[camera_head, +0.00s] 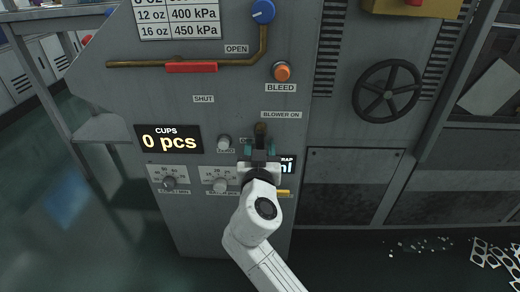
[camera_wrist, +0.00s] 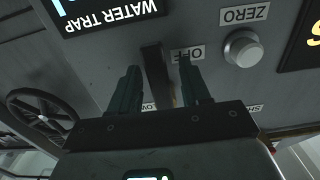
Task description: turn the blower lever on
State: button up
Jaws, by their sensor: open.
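The blower lever (camera_head: 260,128) is a brownish bar on the grey machine panel, just below the BLOWER ON label (camera_head: 282,115). My gripper (camera_head: 260,147) is open in front of the panel at the lever. In the wrist view, which is upside down, the lever (camera_wrist: 153,60) stands between the two dark green fingers of my gripper (camera_wrist: 160,76), nearer one finger, with no clear contact. The OFF label (camera_wrist: 188,54) shows beyond the fingertips. The lever's lower part is hidden behind my gripper, and I cannot tell its exact setting.
The ZERO button (camera_head: 224,142) and two dials (camera_head: 220,185) sit left of my gripper. The WATER TRAP display (camera_head: 288,165) is close on the right, partly covered. An orange BLEED button (camera_head: 282,71) is above. A black handwheel (camera_head: 387,91) is at right.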

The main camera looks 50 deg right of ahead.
jog(key=shift+c, duration=0.3)
grip_shut()
dwell(0.4)
